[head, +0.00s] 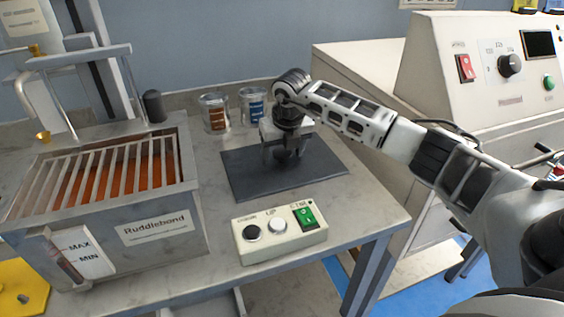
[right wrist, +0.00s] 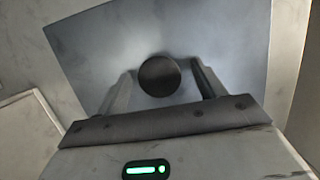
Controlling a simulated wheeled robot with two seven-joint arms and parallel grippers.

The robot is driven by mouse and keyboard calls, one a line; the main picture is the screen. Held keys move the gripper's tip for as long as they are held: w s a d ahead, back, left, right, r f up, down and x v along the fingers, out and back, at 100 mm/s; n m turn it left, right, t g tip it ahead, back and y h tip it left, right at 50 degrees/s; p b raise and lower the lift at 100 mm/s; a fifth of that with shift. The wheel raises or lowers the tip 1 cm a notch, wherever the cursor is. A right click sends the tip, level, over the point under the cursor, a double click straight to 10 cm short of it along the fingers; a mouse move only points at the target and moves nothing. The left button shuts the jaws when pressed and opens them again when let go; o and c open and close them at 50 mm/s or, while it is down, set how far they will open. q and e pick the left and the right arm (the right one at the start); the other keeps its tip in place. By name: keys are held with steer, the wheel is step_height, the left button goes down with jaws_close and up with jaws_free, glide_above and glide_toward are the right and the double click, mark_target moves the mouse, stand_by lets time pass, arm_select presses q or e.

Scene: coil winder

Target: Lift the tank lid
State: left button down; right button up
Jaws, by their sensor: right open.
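The tank lid (head: 240,182) is a flat dark grey plate lying on the grey bench, right of the tank. In the right wrist view the lid (right wrist: 215,35) fills the upper middle, with a round black knob (right wrist: 159,76) on it. My right gripper (head: 284,158) is over the lid, pointing down, and hides most of the knob in the head view. Its fingers (right wrist: 162,70) are open, one on each side of the knob, with a visible gap on both sides. The tank (head: 185,232), labelled Ruddlebond, is open, with metal bars over orange-brown liquid. My left gripper is not in view.
A control box (head: 280,242) with buttons and a green switch stands at the bench's front edge, close to the lid. A cream machine cabinet (head: 490,90) stands at the right. A metal frame (head: 80,62) rises over the tank.

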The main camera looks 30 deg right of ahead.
steer(key=shift+r, duration=0.1)
steer(key=c, duration=1.4)
